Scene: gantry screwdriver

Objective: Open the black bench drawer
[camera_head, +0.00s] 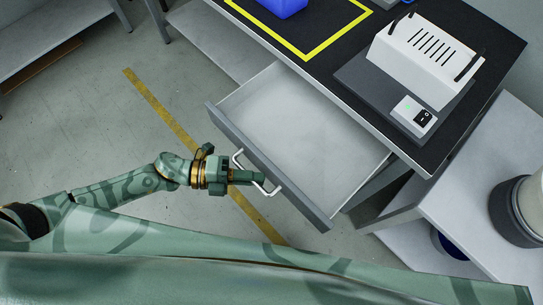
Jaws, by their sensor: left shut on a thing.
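The bench drawer (330,207) stands pulled out from under the black-topped bench (476,80). Its front looks dark grey, and its pale inside (305,125) looks empty. A white bar handle (270,191) is on the drawer front. My left gripper (256,177) reaches in from the left and is shut on the handle. Its fingers hide part of the bar. My right gripper is not in view.
A white device (422,55) with black handles and a switch box (411,115) stand on the bench. A blue bin (283,6) sits inside a yellow outline. Grey shelving (480,190) stands at right. The floor (95,130) at left is clear.

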